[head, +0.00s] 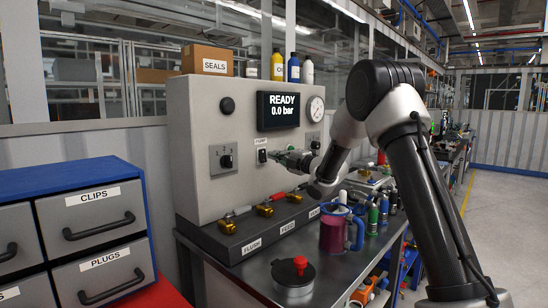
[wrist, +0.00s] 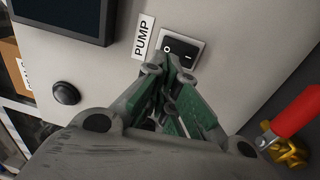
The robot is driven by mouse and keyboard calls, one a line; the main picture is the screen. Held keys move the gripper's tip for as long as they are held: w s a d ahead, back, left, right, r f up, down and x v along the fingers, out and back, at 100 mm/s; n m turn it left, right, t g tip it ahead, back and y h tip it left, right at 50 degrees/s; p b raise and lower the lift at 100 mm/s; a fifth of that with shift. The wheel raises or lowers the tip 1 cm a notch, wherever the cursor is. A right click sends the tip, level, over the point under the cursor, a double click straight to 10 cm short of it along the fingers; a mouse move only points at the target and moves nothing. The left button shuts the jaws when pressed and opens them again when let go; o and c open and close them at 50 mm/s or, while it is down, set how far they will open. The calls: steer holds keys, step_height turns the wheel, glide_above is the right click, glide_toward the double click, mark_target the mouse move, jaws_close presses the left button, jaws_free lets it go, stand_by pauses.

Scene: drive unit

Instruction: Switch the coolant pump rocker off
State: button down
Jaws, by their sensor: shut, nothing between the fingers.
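The coolant pump rocker (head: 262,157) is a small black switch in a white frame on the grey panel, under a PUMP label (head: 261,142). In the wrist view the black rocker (wrist: 184,47) carries a circle mark at the left and a bar mark at the right. Its lower edge is partly hidden by my fingertips. My gripper (head: 281,158) is shut and empty, just right of the rocker in the head view. In the wrist view my gripper (wrist: 168,70) points its closed tips at the rocker. I cannot tell whether they touch it or which side is pressed in.
A display (head: 278,110) reads READY, 0.0 bar. A rotary selector (head: 223,157) and a round black knob (head: 227,105) sit left on the panel. A pink-filled jug (head: 332,233) and a red-knobbed pot (head: 293,275) are on the bench.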

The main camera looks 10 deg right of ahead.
steer(key=s+d+r, duration=0.1)
steer(key=s+d, duration=0.4)
steer(key=s, duration=0.1)
steer(key=shift+s+r, duration=0.2)
steer(key=shift+r, duration=0.05)
steer(key=s+d+r+m+g+h, duration=0.1)
steer(key=s+d+m+h, duration=0.5)
steer(key=s+m, duration=0.25)
steer(key=s+d+r+m+g+h, duration=0.2)
steer(key=s+d+m+h, duration=0.45)
steer(key=s, duration=0.35)
steer(key=s+f+m+g, duration=0.2)
steer(key=s+f+m, duration=0.1)
steer(key=s, duration=0.7)
steer(key=s+a+f+m+g, duration=0.1)
steer(key=s+f+m+g, duration=0.2)
steer(key=s, duration=0.7)
steer(key=s+f+m+g+y, duration=0.1)
steer(key=s+f+m+g, duration=0.2)
steer(key=s, duration=0.7)
steer(key=shift+s+a+f+m, duration=0.2)
steer(key=shift+s+f+m, duration=0.1)
steer(key=shift+f+m, duration=0.35)
